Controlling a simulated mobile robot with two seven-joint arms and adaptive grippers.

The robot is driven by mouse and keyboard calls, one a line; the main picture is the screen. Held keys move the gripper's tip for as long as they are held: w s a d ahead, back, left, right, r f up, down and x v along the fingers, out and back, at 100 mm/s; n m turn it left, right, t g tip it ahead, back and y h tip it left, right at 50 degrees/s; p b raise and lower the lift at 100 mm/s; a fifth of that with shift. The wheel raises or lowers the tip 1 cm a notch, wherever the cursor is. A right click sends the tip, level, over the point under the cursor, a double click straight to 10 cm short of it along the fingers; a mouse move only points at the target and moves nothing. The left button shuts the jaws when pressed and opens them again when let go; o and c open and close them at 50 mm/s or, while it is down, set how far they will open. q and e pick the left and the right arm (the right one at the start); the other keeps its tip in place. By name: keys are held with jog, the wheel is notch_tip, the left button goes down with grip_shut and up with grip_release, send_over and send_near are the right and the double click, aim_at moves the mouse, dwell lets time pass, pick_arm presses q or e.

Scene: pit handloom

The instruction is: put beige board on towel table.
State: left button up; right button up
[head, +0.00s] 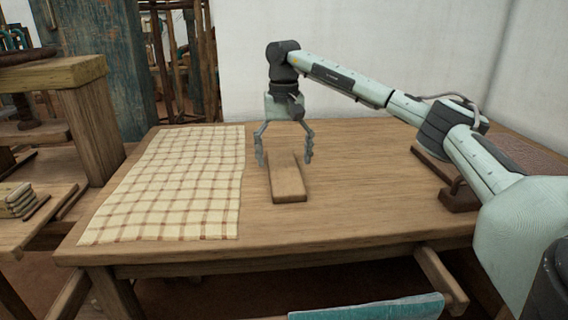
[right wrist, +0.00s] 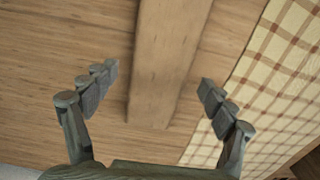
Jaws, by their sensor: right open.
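The beige board (head: 288,184) lies flat on the wooden table, just right of the checked towel. It also shows in the right wrist view (right wrist: 166,65), running between my fingers. My right gripper (head: 284,160) is open above the far end of the board, with one finger to each side. In the right wrist view my right gripper (right wrist: 156,85) is wide open and empty, with a gap on both sides of the board. The cream and brown checked towel (head: 175,180) covers the left part of the table (head: 370,215). My left gripper is not in view.
A dark wooden object with a handle (head: 459,196) stands at the table's right side, near my right arm. A teal-topped seat or bench (head: 370,308) is in front. A stack of small boards (head: 15,200) lies at the far left. The towel is bare.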

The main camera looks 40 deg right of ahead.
jog(key=shift+o, duration=0.2)
notch_tip(320, 180, up, 10)
jog(key=shift+p, duration=0.35)
jog(key=shift+o, duration=0.3)
jog(key=t+h+b, duration=0.1)
jog(key=t+h, duration=0.1)
jog(key=t, duration=0.1)
send_over(288, 176)
jog(key=x, duration=0.4)
jog(key=shift+f, duration=0.3)
jog(key=shift+s+a+f+t, duration=0.25)
jog(key=shift+s+t, duration=0.15)
jog(key=shift+s, duration=0.05)
jog(key=x, duration=0.7)
jog(key=shift+w+a+f, duration=0.1)
jog(key=shift+a+f, duration=0.1)
jog(key=shift+f, duration=0.15)
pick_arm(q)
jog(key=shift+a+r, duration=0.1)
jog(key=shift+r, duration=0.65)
pick_arm(e)
jog(key=shift+c, duration=0.5)
jog(key=shift+r, duration=0.1)
jog(key=c, duration=1.4)
